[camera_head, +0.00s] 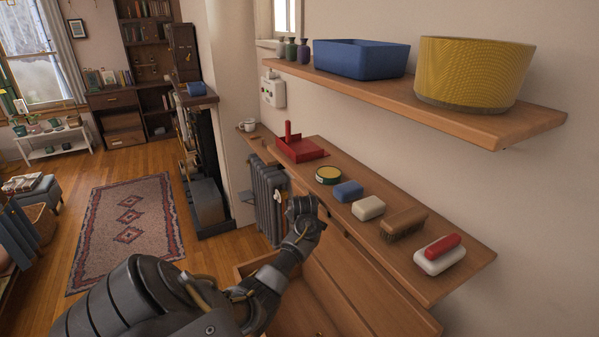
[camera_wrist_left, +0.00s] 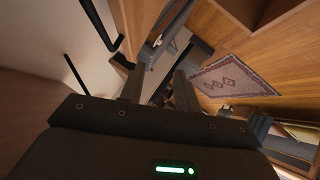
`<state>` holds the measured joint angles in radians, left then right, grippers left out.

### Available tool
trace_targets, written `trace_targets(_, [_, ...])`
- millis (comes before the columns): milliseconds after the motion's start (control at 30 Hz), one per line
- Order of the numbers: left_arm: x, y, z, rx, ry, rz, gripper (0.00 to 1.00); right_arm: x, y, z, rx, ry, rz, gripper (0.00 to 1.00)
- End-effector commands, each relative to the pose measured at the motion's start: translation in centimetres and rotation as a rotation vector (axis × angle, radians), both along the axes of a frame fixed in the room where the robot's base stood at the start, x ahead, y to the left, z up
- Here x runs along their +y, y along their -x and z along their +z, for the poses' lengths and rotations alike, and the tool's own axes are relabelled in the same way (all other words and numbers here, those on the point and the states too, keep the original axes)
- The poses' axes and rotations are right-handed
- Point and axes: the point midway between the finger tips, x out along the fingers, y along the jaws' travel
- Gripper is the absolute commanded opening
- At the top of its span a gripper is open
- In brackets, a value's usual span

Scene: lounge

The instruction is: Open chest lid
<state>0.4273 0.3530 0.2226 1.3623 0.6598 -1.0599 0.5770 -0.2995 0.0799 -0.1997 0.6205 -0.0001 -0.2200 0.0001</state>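The wooden chest (camera_head: 247,267) stands low against the right wall, below the lower shelf. Its lid (camera_head: 375,277) looks raised, a wide wooden panel tilted back toward the wall, and part of the chest's inside shows in front of it. My left gripper (camera_head: 305,211) is by the upper far part of the lid; whether it touches the lid cannot be told. In the left wrist view my left gripper (camera_wrist_left: 158,85) has its two fingers apart with nothing clear between them. My right gripper is not in view.
The lower shelf (camera_head: 470,262) above the chest holds a red tray (camera_head: 300,150), a brush (camera_head: 403,224), soap bars and a tin. The upper shelf (camera_head: 400,97) holds a blue bin and a yellow basket. A radiator (camera_head: 268,200) stands beyond; the rug (camera_head: 128,225) lies on open floor left.

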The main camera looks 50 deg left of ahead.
Motion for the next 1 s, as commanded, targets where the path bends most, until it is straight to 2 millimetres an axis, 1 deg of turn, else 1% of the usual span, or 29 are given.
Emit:
trace_targets(133, [-0.5, 0.3, 0.4, 0.000, 0.000, -0.002, 0.33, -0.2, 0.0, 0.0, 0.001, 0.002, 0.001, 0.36])
trace_targets(367, [-0.5, 0.3, 0.5, 0.000, 0.002, -0.001, 0.33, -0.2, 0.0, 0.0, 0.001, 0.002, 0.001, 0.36])
trace_targets(467, [-0.8, 0.4, 0.3, 0.006, 0.000, -0.012, 0.19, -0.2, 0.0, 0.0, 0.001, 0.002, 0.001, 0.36])
trace_targets(567, [-2.5, 0.9, -0.9, 0.045, -0.008, -0.075, 0.06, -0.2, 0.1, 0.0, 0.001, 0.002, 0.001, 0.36])
trace_targets(600, [-3.8, 1.3, -1.7, 0.075, -0.014, -0.124, 0.01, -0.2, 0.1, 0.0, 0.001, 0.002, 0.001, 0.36])
trace_targets(667, [-6.7, 2.3, -3.4, 0.137, -0.026, -0.230, 0.00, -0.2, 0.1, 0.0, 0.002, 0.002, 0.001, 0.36])
trace_targets(733, [-11.2, 4.5, -5.7, 0.230, -0.043, -0.394, 0.00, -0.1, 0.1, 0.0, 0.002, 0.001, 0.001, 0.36])
trace_targets(767, [-13.3, 5.7, -6.7, 0.272, -0.050, -0.471, 0.00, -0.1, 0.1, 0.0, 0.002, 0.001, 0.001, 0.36])
trace_targets(800, [-16.2, 7.4, -7.8, 0.328, -0.059, -0.573, 0.00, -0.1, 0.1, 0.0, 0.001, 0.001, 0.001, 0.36])
trace_targets(867, [-19.8, 10.0, -9.1, 0.397, -0.069, -0.707, 0.00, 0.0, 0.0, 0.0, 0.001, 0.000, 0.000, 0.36])
trace_targets(900, [-21.9, 11.6, -9.7, 0.435, -0.074, -0.783, 0.00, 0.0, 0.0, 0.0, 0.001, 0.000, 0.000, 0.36])
trace_targets(1000, [-26.0, 15.3, -10.6, 0.509, -0.085, -0.939, 0.00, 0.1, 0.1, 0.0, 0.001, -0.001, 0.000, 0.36])
